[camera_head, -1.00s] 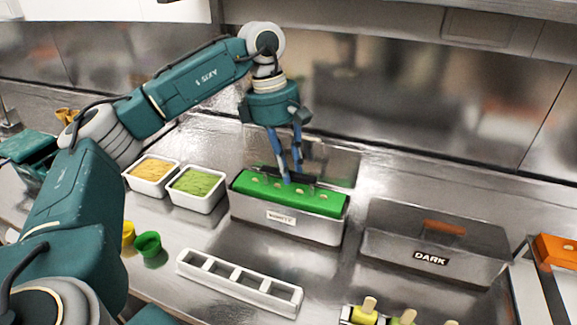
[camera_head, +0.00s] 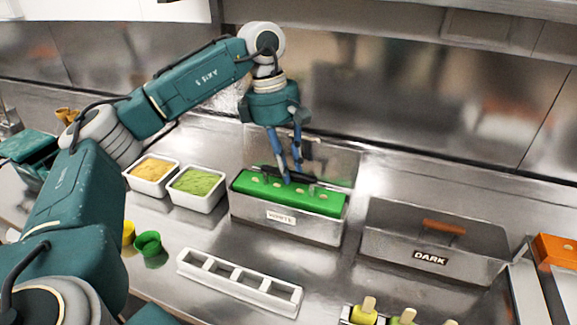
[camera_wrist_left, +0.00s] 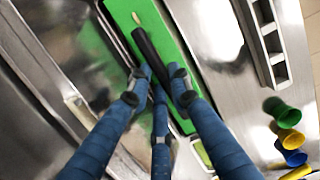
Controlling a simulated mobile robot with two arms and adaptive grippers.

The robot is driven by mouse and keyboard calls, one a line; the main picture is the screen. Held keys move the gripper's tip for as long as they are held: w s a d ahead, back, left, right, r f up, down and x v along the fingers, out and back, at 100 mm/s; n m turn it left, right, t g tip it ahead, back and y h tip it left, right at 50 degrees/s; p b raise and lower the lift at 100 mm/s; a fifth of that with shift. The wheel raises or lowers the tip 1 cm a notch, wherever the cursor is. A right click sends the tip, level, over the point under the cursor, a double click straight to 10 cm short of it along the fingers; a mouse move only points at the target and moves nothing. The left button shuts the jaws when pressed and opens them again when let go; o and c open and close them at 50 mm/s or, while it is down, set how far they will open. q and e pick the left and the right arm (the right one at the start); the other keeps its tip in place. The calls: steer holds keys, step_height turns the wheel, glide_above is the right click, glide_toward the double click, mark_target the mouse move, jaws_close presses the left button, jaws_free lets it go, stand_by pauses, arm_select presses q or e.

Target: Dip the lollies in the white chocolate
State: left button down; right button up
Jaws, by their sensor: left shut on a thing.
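The steel container labelled WHITE (camera_head: 258,222) stands at the middle of the counter. A long green holder (camera_head: 315,202) with pale stick ends along its top lies level in its opening, and also shows in the left wrist view (camera_wrist_left: 172,42). My left gripper (camera_head: 292,174) reaches down from above and is shut on the black handle (camera_wrist_left: 150,52) across the top of the green holder. The chocolate and anything under the holder are hidden. Yellow-green lollies (camera_head: 365,314) with upright sticks show at the bottom edge, partly cut off. My right gripper is not in view.
A steel container labelled DARK (camera_head: 395,250) stands to the right. White tubs of orange topping (camera_head: 139,177) and green topping (camera_head: 177,202) stand to the left. An empty white rack (camera_head: 225,285) lies in front. Small green (camera_head: 147,243) and yellow cups are near my left arm.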

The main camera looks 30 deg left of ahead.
arm_select(q)
steer(key=shift+r, duration=0.15)
stand_by(0.3)
steer(key=shift+r+p, duration=3)
steer(key=shift+r, duration=0.65)
step_height(320, 180, up, 5)
steer(key=p, duration=0.4)
steer(key=shift+f, duration=0.1)
